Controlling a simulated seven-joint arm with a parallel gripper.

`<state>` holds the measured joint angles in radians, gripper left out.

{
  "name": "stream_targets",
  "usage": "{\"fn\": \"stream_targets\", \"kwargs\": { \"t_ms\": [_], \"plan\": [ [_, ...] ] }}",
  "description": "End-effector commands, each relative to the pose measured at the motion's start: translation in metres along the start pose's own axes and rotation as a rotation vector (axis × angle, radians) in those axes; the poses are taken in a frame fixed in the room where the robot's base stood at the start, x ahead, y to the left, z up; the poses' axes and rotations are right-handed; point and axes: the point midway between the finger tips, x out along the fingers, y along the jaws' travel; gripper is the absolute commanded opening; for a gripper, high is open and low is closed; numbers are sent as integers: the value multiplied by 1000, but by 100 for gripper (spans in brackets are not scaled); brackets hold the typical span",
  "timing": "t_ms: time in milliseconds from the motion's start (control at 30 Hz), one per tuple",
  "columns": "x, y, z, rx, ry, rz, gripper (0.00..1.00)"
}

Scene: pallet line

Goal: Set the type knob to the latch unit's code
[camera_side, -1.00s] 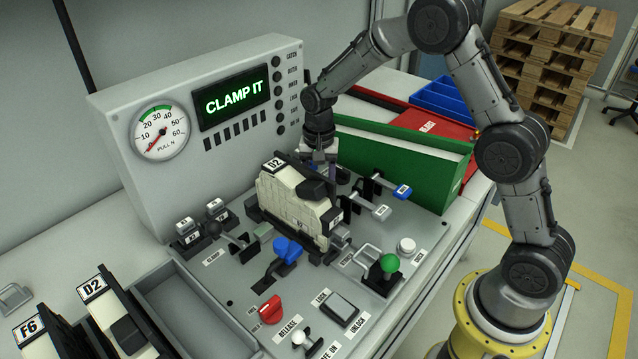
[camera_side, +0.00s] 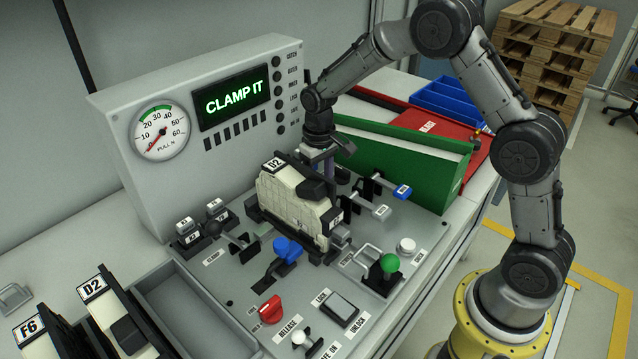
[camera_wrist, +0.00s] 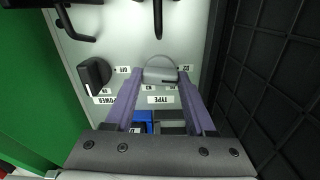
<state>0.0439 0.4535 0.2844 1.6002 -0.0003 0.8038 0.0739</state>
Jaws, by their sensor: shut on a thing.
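The type knob (camera_wrist: 160,64) is grey and sits above an upside-down TYPE label in the wrist view. My gripper (camera_wrist: 160,78) has its two purple fingers shut on it from both sides. A D2 mark is beside the knob on the right; smaller marks below it are partly legible. I cannot tell exactly which mark the knob points to. In the side view the latch unit (camera_side: 296,208), cream and black with a D2 tag (camera_side: 273,164), stands on the panel. My gripper (camera_side: 323,172) is just behind it, and the unit hides the knob.
The display (camera_side: 236,98) reads CLAMP IT. A black power knob (camera_wrist: 95,73) is left of the type knob. The green bin (camera_side: 410,165) stands close on the right. Levers with blue (camera_side: 287,250) and green (camera_side: 389,263) handles stand in front. A dark ribbed wall (camera_wrist: 275,80) is close.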

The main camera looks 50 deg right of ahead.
Motion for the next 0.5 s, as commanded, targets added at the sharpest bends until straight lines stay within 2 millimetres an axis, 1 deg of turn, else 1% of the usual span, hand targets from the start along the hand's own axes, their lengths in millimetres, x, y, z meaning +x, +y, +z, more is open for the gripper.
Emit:
{"fn": "stream_targets", "kwargs": {
  "t_ms": [200,500],
  "plan": [
    [-1,0,0,-90,1,0,0],
    [-1,0,0,-133,1,0,0]
  ]
}}
